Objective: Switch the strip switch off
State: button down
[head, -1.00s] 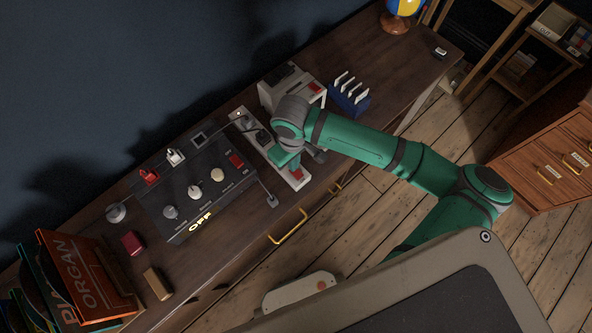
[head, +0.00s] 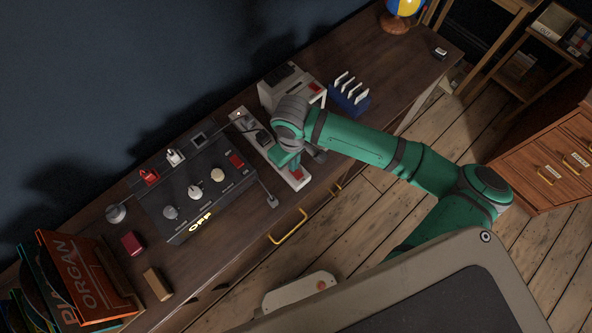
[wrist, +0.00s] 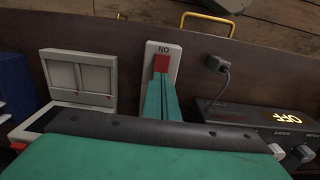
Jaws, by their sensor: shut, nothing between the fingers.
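The power strip (head: 240,118) is a pale bar lying across the dark desk, partly hidden under my arm in the head view. Its near end shows in the wrist view (wrist: 149,75), with a red switch (wrist: 161,62) and lettering that reads "NO" in the picture. My gripper (wrist: 160,78) is shut and empty, its green fingers pointing at the red switch. The tips overlap the switch's lower edge in the wrist view; I cannot tell whether they touch it. In the head view my gripper (head: 293,163) is over the strip's near part.
A black control panel (head: 190,208) with knobs, toggles and a lit "OFF" sign stands left of the strip. A pale box with a red button (head: 312,88) and a blue card rack (head: 349,98) stand to the right. A yellow drawer handle (head: 288,227) sticks out in front.

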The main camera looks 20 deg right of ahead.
jog(key=shift+f, duration=0.7)
dwell(0.5)
notch_tip(320, 180, up, 7)
dwell(1.0)
dwell(0.4)
